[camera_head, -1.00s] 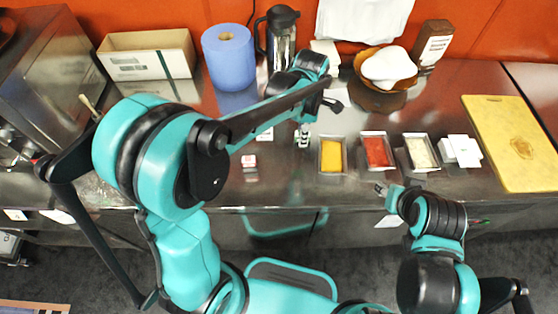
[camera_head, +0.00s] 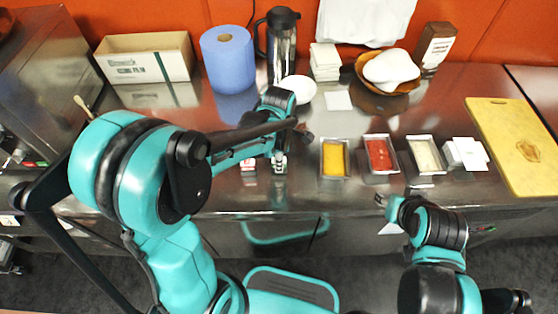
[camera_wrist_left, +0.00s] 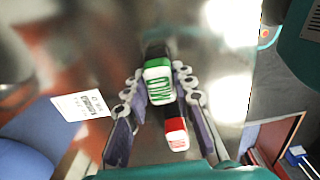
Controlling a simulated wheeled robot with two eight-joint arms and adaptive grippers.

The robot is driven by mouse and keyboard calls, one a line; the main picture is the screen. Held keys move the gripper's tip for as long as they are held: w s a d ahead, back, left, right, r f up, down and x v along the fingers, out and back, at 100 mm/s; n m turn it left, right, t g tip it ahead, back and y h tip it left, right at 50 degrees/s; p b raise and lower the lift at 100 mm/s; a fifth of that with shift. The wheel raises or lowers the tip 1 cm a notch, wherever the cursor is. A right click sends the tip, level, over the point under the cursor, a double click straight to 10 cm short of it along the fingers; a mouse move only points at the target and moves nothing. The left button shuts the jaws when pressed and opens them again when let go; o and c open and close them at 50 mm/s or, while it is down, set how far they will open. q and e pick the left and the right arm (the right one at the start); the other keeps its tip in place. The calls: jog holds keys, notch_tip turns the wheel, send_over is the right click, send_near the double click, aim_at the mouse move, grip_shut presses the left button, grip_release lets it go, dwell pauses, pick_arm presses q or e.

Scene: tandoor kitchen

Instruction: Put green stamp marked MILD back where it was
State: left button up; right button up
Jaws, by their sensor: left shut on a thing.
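The green-and-white stamp (camera_wrist_left: 159,82) is between the fingers of my left gripper (camera_wrist_left: 160,110) in the left wrist view. Its face carries green lettering. In the head view, the stamp (camera_head: 279,164) hangs below my left gripper (camera_head: 279,153), over the steel counter, and I cannot tell whether it touches the counter. A red-and-white stamp (camera_head: 249,168) stands just left of it, and also shows close by in the left wrist view (camera_wrist_left: 176,135). My right gripper (camera_head: 381,200) is by the counter's front edge, and its finger state is unclear.
Trays of yellow (camera_head: 334,159), red (camera_head: 380,155) and pale (camera_head: 425,155) contents stand right of my left gripper. A white plate (camera_head: 298,90), a blue paper roll (camera_head: 228,60) and a steel flask (camera_head: 283,50) stand behind it. Bare counter lies in front of the stamps.

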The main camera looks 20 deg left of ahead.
pick_arm(q)
jog(key=shift+f, duration=0.1)
jog(key=o, duration=0.5)
jog(key=shift+f, duration=0.1)
jog(key=o, duration=0.4)
jog(key=shift+r, duration=0.2)
